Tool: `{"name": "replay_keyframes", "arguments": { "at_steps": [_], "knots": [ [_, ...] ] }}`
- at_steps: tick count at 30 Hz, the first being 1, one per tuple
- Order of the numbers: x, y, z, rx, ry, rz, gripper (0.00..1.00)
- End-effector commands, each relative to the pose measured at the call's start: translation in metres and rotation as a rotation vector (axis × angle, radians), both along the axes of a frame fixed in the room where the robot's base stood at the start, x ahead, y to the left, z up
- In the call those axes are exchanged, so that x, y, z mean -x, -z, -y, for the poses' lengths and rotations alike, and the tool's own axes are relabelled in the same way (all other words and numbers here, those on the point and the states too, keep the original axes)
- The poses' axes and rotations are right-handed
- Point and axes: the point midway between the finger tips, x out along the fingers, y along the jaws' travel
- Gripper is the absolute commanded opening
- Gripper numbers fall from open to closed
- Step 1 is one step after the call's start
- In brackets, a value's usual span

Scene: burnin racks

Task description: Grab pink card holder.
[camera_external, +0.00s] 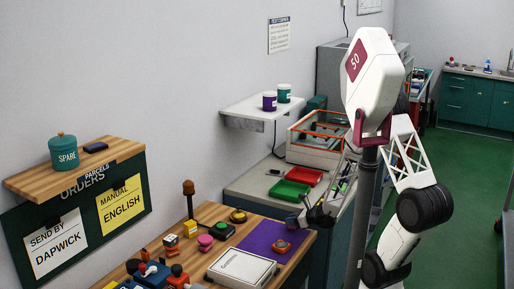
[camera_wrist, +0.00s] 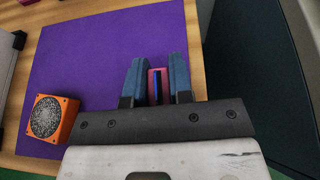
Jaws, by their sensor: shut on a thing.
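In the wrist view, my gripper (camera_wrist: 156,76) has its two blue-grey fingers closed on a narrow pink card holder (camera_wrist: 151,87), with a dark blue strip showing along its side. It sits between the fingers over the purple mat (camera_wrist: 95,50); I cannot tell whether it touches the mat. In the external view, my gripper (camera_external: 318,212) is at the right end of the purple mat (camera_external: 258,236), near the bench edge. The card holder cannot be made out there.
An orange box with a speckled round top (camera_wrist: 52,118) lies on the mat, left of my gripper. Red (camera_external: 303,175) and green (camera_external: 288,190) trays stand behind. The bench edge is close on the right.

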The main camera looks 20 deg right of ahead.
Motion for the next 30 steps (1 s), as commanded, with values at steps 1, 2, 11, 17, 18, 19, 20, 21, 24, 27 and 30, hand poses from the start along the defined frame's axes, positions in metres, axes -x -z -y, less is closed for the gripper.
{"name": "replay_keyframes", "arguments": {
  "at_steps": [1,2,11,17,18,19,20,21,24,27,30],
  "knots": [
    [0.0,-0.003,0.0,0.0,0.0,0.001,0.0],
    [0.0,-0.004,0.0,0.0,0.0,0.001,0.0],
    [0.001,-0.036,0.001,-0.001,0.001,0.002,0.0],
    [0.032,-0.037,0.011,0.0,0.002,0.001,0.0],
    [0.038,-0.037,0.013,0.0,0.002,0.001,0.0],
    [0.044,-0.037,0.015,0.001,0.002,0.001,0.0],
    [0.049,-0.038,0.016,0.0,0.002,0.001,0.0],
    [0.056,-0.039,0.019,0.0,0.001,0.002,0.0],
    [0.074,-0.04,0.025,0.0,0.003,0.002,0.0],
    [0.092,-0.042,0.031,0.0,0.002,0.001,0.0],
    [0.108,-0.044,0.036,0.0,0.003,0.002,0.0]
  ]
}}
